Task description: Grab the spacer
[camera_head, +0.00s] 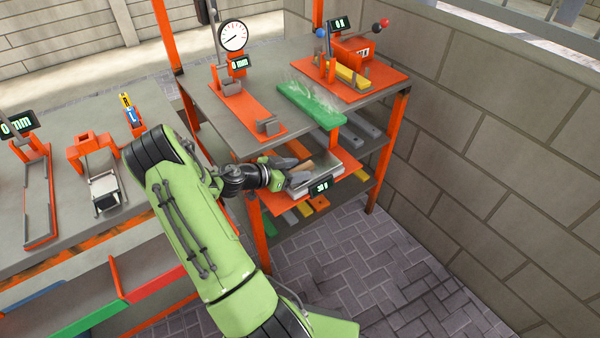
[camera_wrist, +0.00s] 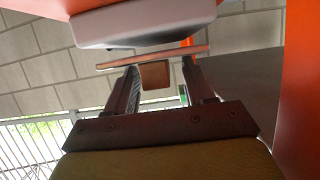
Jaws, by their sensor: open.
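A small brown block (camera_head: 304,167), which looks like the spacer, is at a metal-topped orange unit with a small display (camera_head: 321,187) in the head view. My gripper (camera_head: 300,170) reaches in from the left, with its dark fingers around the block's near end. The gripper is open. The block's underside and what it rests on are hard to make out.
Above is a grey bench (camera_head: 247,115) with a dial gauge (camera_head: 233,37), a green bar (camera_head: 311,105) and an orange fixture (camera_head: 362,85). A lower shelf holds coloured bars. Another bench (camera_head: 75,190) stands left. A block wall (camera_head: 510,120) bounds the right; paved floor is clear in front.

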